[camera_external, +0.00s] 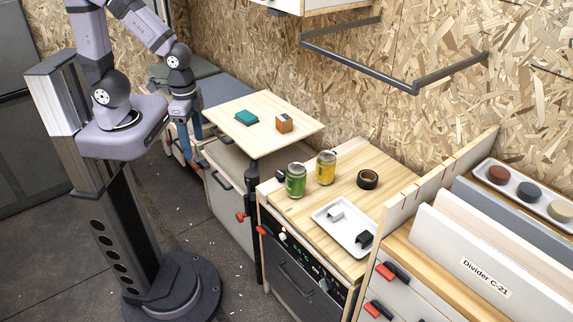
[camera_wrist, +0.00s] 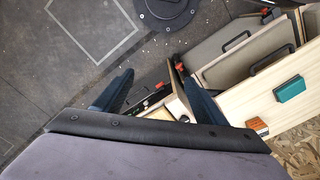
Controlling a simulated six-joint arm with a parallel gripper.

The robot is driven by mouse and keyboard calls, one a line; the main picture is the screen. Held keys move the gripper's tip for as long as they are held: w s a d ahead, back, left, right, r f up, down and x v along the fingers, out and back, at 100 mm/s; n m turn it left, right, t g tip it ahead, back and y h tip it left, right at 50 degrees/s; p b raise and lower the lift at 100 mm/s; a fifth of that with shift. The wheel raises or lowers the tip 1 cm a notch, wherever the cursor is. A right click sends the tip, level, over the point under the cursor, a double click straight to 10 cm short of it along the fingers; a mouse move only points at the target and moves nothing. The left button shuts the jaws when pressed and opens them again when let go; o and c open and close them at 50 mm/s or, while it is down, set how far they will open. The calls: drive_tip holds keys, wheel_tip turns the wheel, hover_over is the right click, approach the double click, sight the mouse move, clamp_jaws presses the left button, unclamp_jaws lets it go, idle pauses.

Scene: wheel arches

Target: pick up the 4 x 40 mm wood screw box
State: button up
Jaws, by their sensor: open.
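Two small boxes lie apart on the small raised wooden tabletop (camera_external: 262,106). One is an orange-brown box (camera_external: 284,123) with a dark mark on top; the other is a flatter teal box (camera_external: 246,118). No lettering is readable, so I cannot tell which is the 4 x 40 mm wood screw box. In the wrist view, the teal box (camera_wrist: 291,89) and the orange-brown box (camera_wrist: 257,125) show at the right, outside the jaws. My gripper (camera_wrist: 155,72) is open and empty, pointing down. In the external view, my gripper (camera_external: 188,134) is left of the tabletop, touching neither box.
A dark metal rail (camera_external: 360,70) juts from the chipboard wall. Open floor lies left of the cabinets.

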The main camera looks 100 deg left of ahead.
drive_tip(key=shift+r, duration=0.1)
wheel_tip(320, 180, up, 4)
drive_tip(key=n+t+y+b, duration=0.8)
drive_tip(key=t+b, duration=0.2)
drive_tip(key=b, duration=0.5)
hover_over(279, 121)
drive_tip(key=shift+t+y, duration=0.3)
drive_tip(key=f, duration=2)
drive_tip(key=shift+s+d+f+p, duration=0.2)
drive_tip(key=shift+s+f+p, duration=0.05)
drive_tip(key=shift+s+p, duration=0.1)
drive_tip(key=shift+p+x, duration=0.55)
drive_tip(key=shift+x, duration=3.1)
drive_tip(key=shift+a+r, duration=0.1)
drive_tip(key=shift+r, duration=0.05)
